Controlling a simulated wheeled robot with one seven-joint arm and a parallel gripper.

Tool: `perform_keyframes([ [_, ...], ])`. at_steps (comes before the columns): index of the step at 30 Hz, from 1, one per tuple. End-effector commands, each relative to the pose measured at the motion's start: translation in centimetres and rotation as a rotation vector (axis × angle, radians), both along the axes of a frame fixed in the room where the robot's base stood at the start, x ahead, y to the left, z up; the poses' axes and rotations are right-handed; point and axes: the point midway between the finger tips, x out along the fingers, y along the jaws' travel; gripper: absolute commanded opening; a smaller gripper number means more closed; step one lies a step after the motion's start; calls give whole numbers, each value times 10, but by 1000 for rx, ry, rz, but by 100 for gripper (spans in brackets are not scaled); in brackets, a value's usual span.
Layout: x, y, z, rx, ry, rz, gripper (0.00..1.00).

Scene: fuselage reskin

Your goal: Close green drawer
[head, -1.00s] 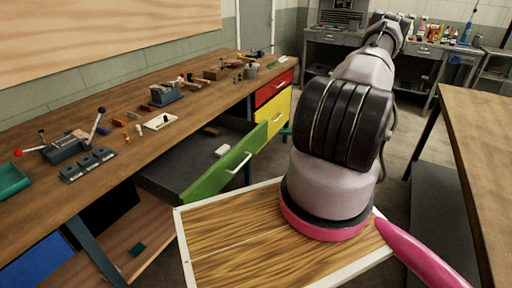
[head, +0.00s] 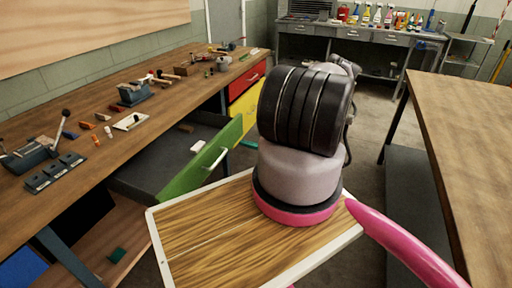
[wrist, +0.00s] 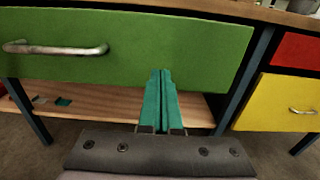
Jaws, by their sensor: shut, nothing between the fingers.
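The green drawer (head: 201,162) stands pulled out from the workbench on the left in the head view, with its dark inside showing and a small white item (head: 197,146) in it. In the wrist view the green front (wrist: 180,45) fills the upper part, with its metal handle (wrist: 55,49) at the left. My gripper (wrist: 160,76) is shut and empty, its teal fingers pointing at the lower right part of the green front. I cannot tell whether the fingertips touch it.
Red (head: 246,80) and yellow (head: 245,104) drawers sit beyond the green one. The workbench top (head: 165,105) holds a vise and several small tools. Another wooden table (head: 465,120) stands at the right. Floor (head: 370,120) lies clear between them.

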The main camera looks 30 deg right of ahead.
Motion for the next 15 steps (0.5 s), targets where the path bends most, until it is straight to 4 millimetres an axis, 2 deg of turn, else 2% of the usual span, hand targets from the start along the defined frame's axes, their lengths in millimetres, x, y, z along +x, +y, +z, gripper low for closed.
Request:
perform_keyframes([
  [6,29,22,0,-2,-1,2,0],
  [15,42,30,0,-2,-1,0,0],
])
